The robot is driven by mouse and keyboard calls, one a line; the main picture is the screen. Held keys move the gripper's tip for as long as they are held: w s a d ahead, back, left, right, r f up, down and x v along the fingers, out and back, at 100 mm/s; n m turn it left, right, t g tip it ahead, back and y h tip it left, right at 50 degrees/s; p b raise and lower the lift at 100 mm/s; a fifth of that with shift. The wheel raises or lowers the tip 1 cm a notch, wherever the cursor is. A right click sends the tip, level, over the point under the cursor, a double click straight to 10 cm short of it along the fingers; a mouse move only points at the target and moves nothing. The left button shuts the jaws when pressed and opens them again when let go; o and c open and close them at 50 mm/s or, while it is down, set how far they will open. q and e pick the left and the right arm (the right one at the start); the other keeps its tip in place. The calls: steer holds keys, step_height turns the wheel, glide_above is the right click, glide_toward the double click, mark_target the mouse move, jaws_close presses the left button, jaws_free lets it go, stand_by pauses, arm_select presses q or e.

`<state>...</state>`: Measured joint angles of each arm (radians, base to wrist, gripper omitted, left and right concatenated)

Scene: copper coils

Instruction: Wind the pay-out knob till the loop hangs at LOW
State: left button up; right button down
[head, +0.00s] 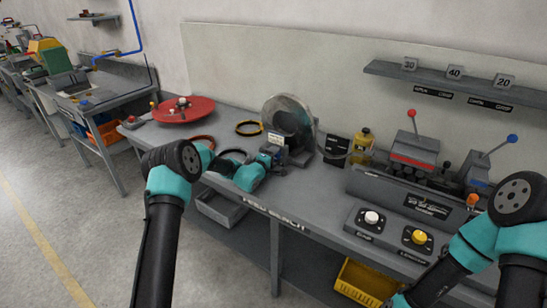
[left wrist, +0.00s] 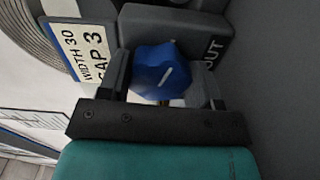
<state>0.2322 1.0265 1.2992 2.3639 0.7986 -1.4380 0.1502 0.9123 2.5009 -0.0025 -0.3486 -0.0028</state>
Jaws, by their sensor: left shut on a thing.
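The blue pay-out knob (left wrist: 165,72) has a white line on its face and sits between my left fingers in the left wrist view. My left gripper (left wrist: 163,80) is shut on it, one finger on each side. In the head view my left gripper (head: 270,157) is at the base of the winding unit with the large round disc (head: 288,118); the knob is hard to make out there. A label ending in "OUT" (left wrist: 213,52) is beside the knob. I cannot make out the loop or a LOW mark. My right arm is at the right edge, its gripper out of frame.
A tag reading "WIDTH 30 GAP 3" (left wrist: 92,48) is close to my left fingers. The grey bench (head: 310,190) also carries a red turntable (head: 190,112), a yellow bottle (head: 363,142), a white button (head: 371,217) and a yellow button (head: 419,236). A yellow crate (head: 365,282) is below.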

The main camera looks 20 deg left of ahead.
arm_select(q)
steer(key=shift+m, duration=0.5)
steer(key=o, duration=0.9)
steer(key=shift+s, duration=0.1)
steer(key=v, duration=1.7)
steer(key=shift+s, duration=0.1)
